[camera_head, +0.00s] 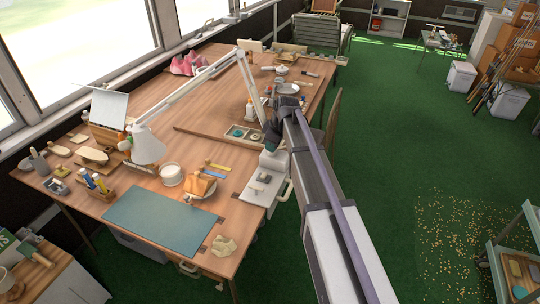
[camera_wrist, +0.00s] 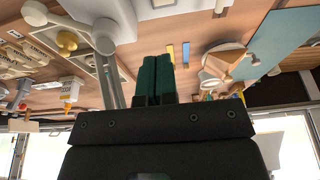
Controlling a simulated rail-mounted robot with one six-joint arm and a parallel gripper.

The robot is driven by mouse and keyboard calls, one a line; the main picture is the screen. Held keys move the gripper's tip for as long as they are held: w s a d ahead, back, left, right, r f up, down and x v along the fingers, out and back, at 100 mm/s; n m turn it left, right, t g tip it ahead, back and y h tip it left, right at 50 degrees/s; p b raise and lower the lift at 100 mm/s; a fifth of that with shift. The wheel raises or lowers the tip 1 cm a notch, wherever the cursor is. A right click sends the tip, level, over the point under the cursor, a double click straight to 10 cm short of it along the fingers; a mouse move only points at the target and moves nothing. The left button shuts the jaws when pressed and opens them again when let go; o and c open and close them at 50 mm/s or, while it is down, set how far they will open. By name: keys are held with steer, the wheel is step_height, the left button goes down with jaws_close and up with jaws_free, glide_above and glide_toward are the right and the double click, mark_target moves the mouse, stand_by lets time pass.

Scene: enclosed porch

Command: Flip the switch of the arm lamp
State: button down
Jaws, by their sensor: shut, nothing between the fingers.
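The white arm lamp (camera_head: 148,146) stands on the workbench in the head view. Its shade hangs over the left part, and its jointed arm rises to a peak and comes down near the bench's right edge, close to my gripper (camera_head: 270,146). My gripper is small and partly hidden there by my arm. In the wrist view my gripper's green fingers (camera_wrist: 157,62) are together and hold nothing. A pale grey lamp-like part (camera_wrist: 90,22) with a thin rod lies just left of the fingers, with a gap in the picture. I cannot make out the switch.
The wooden workbench (camera_head: 235,215) carries a teal mat (camera_head: 152,220), a white round container (camera_head: 171,174), a compartment tray (camera_head: 238,136) and several tools. A pale block (camera_head: 262,188) sits at its right edge below my gripper. Green floor is open to the right.

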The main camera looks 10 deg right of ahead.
mark_target(264, 173)
steer(key=b+x, duration=0.3)
steer(key=x, duration=0.1)
steer(key=b+x, duration=0.3)
steer(key=b, duration=0.1)
steer(key=b+x, duration=0.3)
steer(key=x, duration=0.1)
steer(key=shift+s+d+f, duration=0.25)
steer(key=shift+f, duration=0.2)
steer(key=shift+f+b, duration=0.5)
steer(key=shift+b, duration=0.15)
steer(key=shift+r, duration=0.1)
